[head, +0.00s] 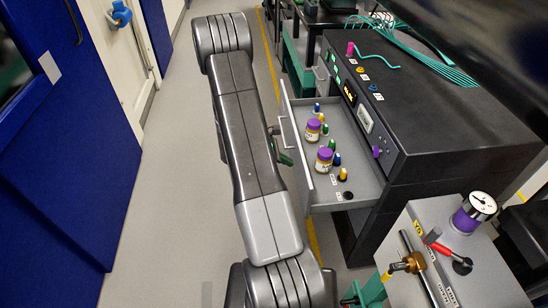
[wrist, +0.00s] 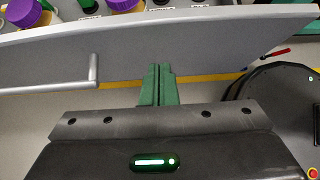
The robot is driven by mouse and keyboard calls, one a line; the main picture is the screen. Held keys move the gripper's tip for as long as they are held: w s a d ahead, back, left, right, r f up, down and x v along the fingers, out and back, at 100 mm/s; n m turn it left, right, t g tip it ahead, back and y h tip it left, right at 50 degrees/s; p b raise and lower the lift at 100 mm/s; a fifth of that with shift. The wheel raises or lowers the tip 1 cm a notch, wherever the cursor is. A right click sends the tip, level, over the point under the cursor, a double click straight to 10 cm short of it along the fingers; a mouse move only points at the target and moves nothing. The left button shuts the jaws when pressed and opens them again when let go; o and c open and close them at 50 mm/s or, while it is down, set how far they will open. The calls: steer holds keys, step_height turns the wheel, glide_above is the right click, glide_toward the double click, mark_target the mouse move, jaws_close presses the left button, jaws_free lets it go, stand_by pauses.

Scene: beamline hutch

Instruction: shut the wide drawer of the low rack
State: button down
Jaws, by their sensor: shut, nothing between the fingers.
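The wide drawer (head: 358,165) of the dark low rack (head: 437,110) stands open, pulled out to the left in the head view. Its pale grey front (wrist: 200,55) crosses the upper part of the wrist view, with a bar handle (wrist: 48,88) to the left of my fingers. My gripper (head: 284,158) has green fingers, shut together and empty. It is outside the drawer, close to the front; the fingertips (wrist: 159,68) overlap the front's lower part in the wrist view. I cannot tell whether they touch it. My arm hides part of the gripper in the head view.
Purple-lidded jars (head: 324,160) and several small coloured bottles stand in the drawer. A grey block with a gauge (head: 474,213) and valve stands at the lower right. Teal cables (head: 420,55) lie on the rack. Grey floor (head: 165,200) is clear left of my arm, beside blue doors (head: 75,130).

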steer(key=shift+w+d, duration=0.15)
steer(key=shift+d, duration=0.6)
steer(key=shift+d, duration=0.1)
steer(key=w+d+b, duration=0.2)
steer(key=d+b, duration=0.1)
steer(key=d, duration=0.9)
steer(key=w+d+b, duration=0.2)
steer(key=d+b, duration=0.2)
steer(key=d, duration=0.7)
steer(key=shift+w+d+r, duration=0.15)
steer(key=shift+w+d, duration=0.2)
steer(key=shift+w, duration=0.05)
